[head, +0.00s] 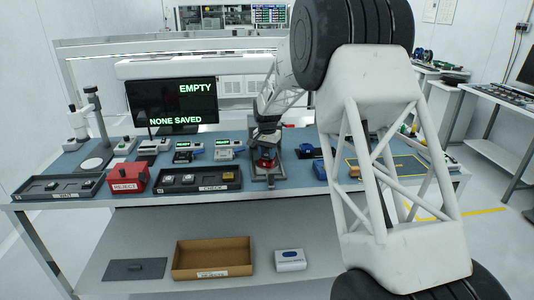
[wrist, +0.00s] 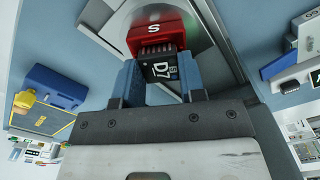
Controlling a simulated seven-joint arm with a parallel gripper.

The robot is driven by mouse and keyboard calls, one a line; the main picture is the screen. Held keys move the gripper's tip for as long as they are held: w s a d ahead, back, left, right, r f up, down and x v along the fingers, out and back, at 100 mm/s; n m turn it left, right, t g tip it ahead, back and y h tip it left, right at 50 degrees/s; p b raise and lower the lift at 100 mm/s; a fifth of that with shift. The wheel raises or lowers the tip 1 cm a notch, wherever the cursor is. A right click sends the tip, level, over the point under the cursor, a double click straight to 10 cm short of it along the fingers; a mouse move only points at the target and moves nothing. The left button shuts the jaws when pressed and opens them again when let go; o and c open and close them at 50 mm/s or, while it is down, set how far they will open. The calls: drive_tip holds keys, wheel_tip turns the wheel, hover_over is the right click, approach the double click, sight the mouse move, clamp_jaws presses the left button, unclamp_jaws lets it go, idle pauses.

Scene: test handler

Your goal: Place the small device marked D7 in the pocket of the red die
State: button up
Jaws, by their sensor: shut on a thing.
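The small dark device marked D7 (wrist: 161,71) is between the two blue fingertips of my gripper (wrist: 158,80) in the wrist view. My gripper is shut on it. The red die (wrist: 150,25), marked S, is just beyond the device, on a grey metal base. A row of pins or slots shows between the device and the die's red face. The pocket itself is not clearly visible, and I cannot tell whether the device touches the die. In the head view my gripper (head: 266,146) is over the red die (head: 264,163); the device is too small to make out there.
A black tray (head: 33,198) and a red REJECT box (head: 127,170) stand left on the blue bench. The CHECK tray (head: 170,187) is nearer the die. A blue block (wrist: 60,84) lies left in the wrist view. The monitor (head: 171,105) reads "EMPTY" and "NONE SAVED".

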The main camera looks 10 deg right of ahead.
sight(267, 155)
drive_tip(key=shift+f, duration=0.15)
drive_tip(key=o, duration=0.9)
drive_tip(key=shift+r, duration=0.2)
wheel_tip(267, 155, up, 12)
drive_tip(key=shift+s, duration=0.1)
idle(0.7)
